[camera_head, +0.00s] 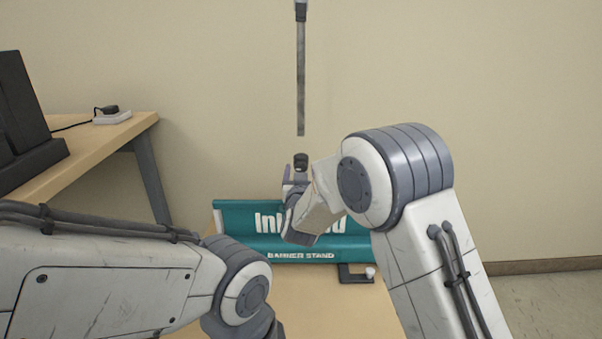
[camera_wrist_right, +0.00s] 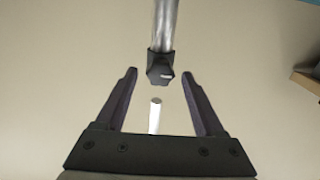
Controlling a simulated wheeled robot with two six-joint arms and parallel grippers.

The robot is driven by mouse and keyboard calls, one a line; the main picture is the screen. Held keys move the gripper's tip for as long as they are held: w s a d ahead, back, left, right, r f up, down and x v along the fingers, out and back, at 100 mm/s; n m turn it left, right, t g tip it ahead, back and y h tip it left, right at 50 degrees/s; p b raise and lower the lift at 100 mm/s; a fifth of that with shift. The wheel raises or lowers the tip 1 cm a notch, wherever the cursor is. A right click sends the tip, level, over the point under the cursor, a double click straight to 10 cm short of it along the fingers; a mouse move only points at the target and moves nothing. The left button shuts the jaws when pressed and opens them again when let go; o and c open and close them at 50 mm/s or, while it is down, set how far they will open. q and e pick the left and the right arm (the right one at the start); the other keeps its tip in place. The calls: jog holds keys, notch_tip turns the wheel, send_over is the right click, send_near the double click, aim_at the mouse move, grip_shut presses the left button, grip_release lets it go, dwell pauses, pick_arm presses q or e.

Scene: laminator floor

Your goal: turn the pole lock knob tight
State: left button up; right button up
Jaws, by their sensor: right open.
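A grey pole (camera_head: 301,80) stands upright in the head view, with a dark collar near the top edge. In the right wrist view the pole (camera_wrist_right: 165,25) comes down from the top and carries a dark angular piece (camera_wrist_right: 161,65), which looks like the lock knob. My right gripper (camera_wrist_right: 159,75) is open, and its fingertips lie left and right of this piece in the picture, apart from it. In the head view the right gripper (camera_head: 297,172) is small, by a dark round piece under the pole, and partly hidden by its own wrist. My left gripper is out of frame.
A teal banner stand base (camera_head: 345,247) lies on a wooden table (camera_head: 345,308), partly behind my right wrist. A small black bracket with a white knob (camera_head: 369,272) is at its front. A desk (camera_head: 110,140) with dark equipment stands left. The wall behind is bare.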

grip_shut()
